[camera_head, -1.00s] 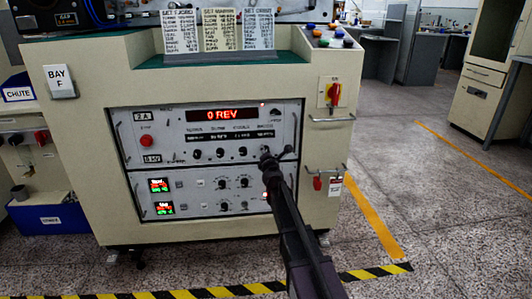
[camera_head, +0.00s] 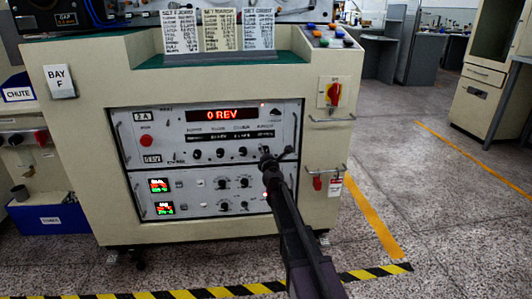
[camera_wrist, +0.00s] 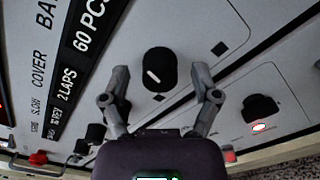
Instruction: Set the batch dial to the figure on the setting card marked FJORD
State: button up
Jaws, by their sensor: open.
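The batch dial, a black knob (camera_wrist: 160,68) with a white pointer line, sits between my fingers in the wrist view, below the printed "60 PCS" and a partly cut-off "BAT" label. My gripper (camera_wrist: 162,84) is open, one finger on each side of the knob; contact cannot be told. In the head view my gripper (camera_head: 267,155) is at the right end of the upper panel's knob row and hides that knob. The FJORD setting card (camera_head: 181,32) stands leftmost of three on top of the console; its figures are too small to read.
A red display (camera_head: 222,115) reads "0 REV". Other black knobs (camera_head: 220,153) sit to the left in the row. In the wrist view another dark control (camera_wrist: 260,108) above a lit red lamp is right of my gripper. A handle (camera_head: 325,169) is at the console's right.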

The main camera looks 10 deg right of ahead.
jog(key=s, duration=1.1)
jog(key=shift+s+a, duration=0.2)
jog(key=shift+s, duration=0.05)
jog(key=shift+d, duration=0.1)
jog(key=s+d+f+m+g+h+p, duration=0.1)
jog(key=s+d+m+g+h+p, duration=0.35)
jog(key=m, duration=0.45)
jog(key=s+d+f+m+g+h+p, duration=0.1)
jog(key=s+d+m+g+h+p, duration=0.1)
jog(key=s+d+m+g+p, duration=0.45)
jog(key=s+a+f+m+g+y+p, duration=0.15)
jog(key=s+a+m+g+y, duration=0.3)
jog(key=s, duration=0.45)
jog(key=s+a+m+g+y+p, duration=0.25)
jog(key=s+a+m, duration=0.3)
jog(key=s, duration=0.35)
notch_tip(320, 180, up, 37)
jog(key=p, duration=3.7)
jog(key=shift+d, duration=0.15)
